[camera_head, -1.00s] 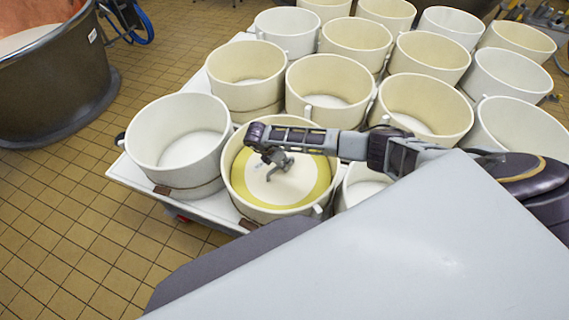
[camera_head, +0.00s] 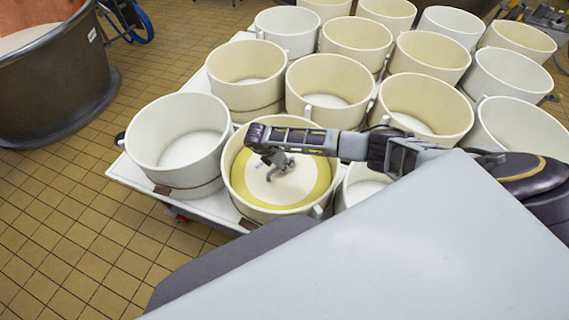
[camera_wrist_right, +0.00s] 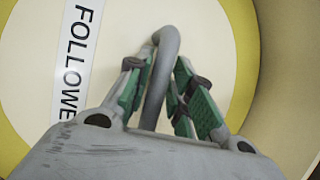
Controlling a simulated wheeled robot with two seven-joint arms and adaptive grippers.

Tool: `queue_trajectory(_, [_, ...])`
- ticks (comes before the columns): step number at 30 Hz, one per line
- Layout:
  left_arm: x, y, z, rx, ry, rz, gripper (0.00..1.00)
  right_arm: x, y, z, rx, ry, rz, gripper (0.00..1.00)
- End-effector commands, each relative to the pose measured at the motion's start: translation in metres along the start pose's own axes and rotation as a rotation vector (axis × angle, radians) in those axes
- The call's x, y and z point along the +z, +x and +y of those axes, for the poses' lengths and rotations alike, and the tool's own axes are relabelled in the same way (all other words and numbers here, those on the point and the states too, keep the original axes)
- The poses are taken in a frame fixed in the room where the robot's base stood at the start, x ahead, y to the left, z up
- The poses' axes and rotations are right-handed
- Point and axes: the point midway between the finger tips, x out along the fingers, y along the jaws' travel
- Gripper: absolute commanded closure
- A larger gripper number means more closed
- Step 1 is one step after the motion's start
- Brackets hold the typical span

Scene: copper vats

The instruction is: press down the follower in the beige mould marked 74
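The beige mould (camera_head: 238,201) is a round tub in the front row on the pale pallet. Its mark 74 cannot be read. Inside it lies the follower (camera_head: 303,187), a pale disc with a yellow ring and a grey bar handle on top. It fills the right wrist view (camera_wrist_right: 110,45), with the handle (camera_wrist_right: 165,48) and a label reading "FOLLOWE". My right gripper (camera_head: 272,165) is low over the disc. In the right wrist view its green-padded fingers (camera_wrist_right: 160,68) lie close against both sides of the handle. My left gripper is out of view.
Several white and beige moulds stand close around, one white mould (camera_head: 140,148) directly left. The pallet (camera_head: 128,176) ends in front of them. A dark vat (camera_head: 55,90) stands at far left. The tiled floor (camera_head: 60,220) at left is clear.

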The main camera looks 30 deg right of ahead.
Motion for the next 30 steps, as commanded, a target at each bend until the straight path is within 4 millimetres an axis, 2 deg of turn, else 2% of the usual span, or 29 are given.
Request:
queue_trajectory(3, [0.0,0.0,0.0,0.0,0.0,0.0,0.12,0.002,-0.001,0.001,0.003,0.003,-0.001,0.6])
queue_trajectory(17, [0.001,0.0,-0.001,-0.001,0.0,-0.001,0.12,0.003,-0.007,0.003,0.006,0.005,-0.003,0.6])
queue_trajectory(23, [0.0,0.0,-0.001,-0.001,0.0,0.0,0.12,0.003,-0.025,0.003,0.007,0.004,-0.002,0.6])
queue_trajectory(30, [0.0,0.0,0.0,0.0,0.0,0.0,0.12,0.003,-0.059,0.003,0.008,0.004,-0.003,0.6])
